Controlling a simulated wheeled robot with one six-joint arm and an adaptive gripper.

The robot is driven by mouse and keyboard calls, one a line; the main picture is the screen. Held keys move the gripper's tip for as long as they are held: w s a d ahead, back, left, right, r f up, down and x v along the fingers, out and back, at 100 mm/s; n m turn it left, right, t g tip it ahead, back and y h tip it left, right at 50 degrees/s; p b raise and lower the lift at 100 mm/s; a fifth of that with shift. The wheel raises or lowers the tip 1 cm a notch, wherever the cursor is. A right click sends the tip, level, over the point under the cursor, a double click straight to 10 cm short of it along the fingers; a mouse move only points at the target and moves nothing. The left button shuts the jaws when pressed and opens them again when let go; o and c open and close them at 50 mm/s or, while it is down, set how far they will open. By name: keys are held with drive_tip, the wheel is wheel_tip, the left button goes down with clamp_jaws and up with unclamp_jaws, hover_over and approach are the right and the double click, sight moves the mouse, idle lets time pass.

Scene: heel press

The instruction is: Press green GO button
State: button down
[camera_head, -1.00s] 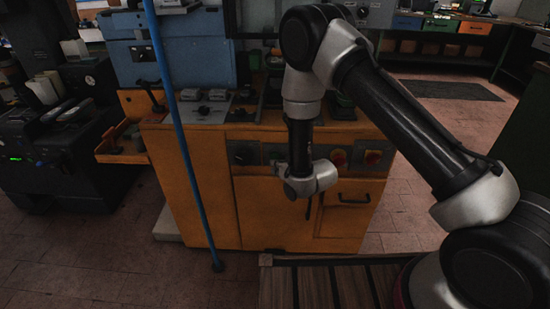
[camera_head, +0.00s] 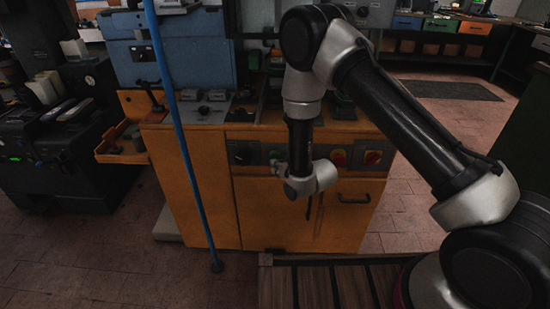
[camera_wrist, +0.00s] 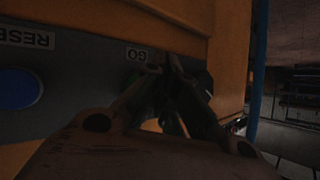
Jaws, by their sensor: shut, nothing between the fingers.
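The orange cabinet (camera_head: 270,205) has a grey control strip with a row of buttons. In the head view a small green button (camera_head: 273,155) shows on the strip, just left of my wrist. In the wrist view the GO label (camera_wrist: 137,54) shows upside down on the strip. My gripper (camera_wrist: 165,65) is shut and empty, its fingertips close by that label. The green button is mostly hidden behind the fingers there, and I cannot tell whether they touch it.
A blue button (camera_wrist: 15,88) sits beside the RESET label (camera_wrist: 25,38). Red buttons (camera_head: 373,157) are right of my wrist on the strip. A thin blue pole (camera_head: 185,150) stands before the cabinet's left side. An orange tray (camera_head: 122,147) juts out left.

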idle(0.4)
drive_tip(key=shift+w, duration=0.45)
